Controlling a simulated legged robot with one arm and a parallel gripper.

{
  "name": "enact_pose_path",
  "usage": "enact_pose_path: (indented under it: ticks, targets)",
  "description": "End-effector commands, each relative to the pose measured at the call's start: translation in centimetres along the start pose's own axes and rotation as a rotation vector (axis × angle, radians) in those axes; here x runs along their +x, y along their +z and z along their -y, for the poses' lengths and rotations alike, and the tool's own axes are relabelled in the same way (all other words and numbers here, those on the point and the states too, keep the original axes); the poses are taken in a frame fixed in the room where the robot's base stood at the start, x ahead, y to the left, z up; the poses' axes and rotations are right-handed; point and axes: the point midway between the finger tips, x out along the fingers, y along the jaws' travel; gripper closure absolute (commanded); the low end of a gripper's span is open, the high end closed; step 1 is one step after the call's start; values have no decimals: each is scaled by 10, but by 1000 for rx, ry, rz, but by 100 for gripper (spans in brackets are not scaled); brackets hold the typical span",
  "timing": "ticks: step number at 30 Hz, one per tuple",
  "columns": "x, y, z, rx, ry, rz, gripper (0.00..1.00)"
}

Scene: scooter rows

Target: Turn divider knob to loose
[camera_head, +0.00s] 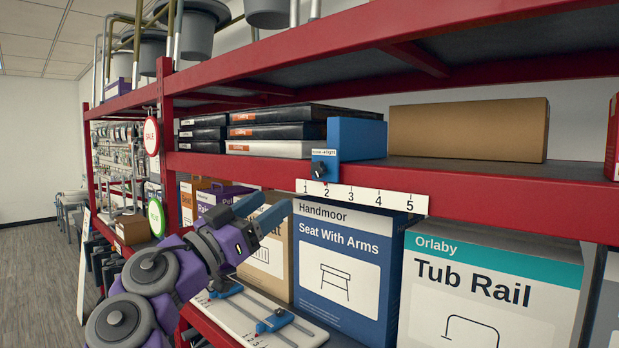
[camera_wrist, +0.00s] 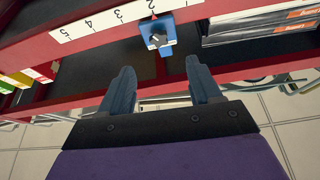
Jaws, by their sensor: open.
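The blue divider (camera_head: 357,138) stands on the upper red shelf, beside a stack of dark flat boxes. Its dark knob (camera_head: 319,169) is on the front plate, under a small label too small to read surely. The knob also shows upside down in the wrist view (camera_wrist: 158,40), with a pale mark across its face. A red pointer sits at 2 on the white number strip (camera_head: 362,196). My gripper (camera_head: 274,202) is open and empty, below and left of the knob in the head view. In the wrist view its two fingers (camera_wrist: 162,82) point toward the knob, apart from it.
The red shelf edge (camera_head: 480,201) runs beside the knob. Below stand the Seat With Arms box (camera_head: 345,235) and the Tub Rail box (camera_head: 485,285). A white board with blue fittings (camera_head: 290,325) lies under my arm. A cardboard box (camera_head: 468,130) sits right of the divider.

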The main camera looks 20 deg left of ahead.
Motion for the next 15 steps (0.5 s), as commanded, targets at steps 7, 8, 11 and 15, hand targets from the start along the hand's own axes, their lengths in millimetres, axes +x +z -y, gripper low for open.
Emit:
enact_pose_path:
  ticks: [7,8,11,15]
  targets:
    - [49,-1,0,0,1,1,37]
    - [55,-1,0,-1,2,1,37]
    - [74,-2,1,-1,0,1,37]
    - [96,0,0,-3,2,2,37]
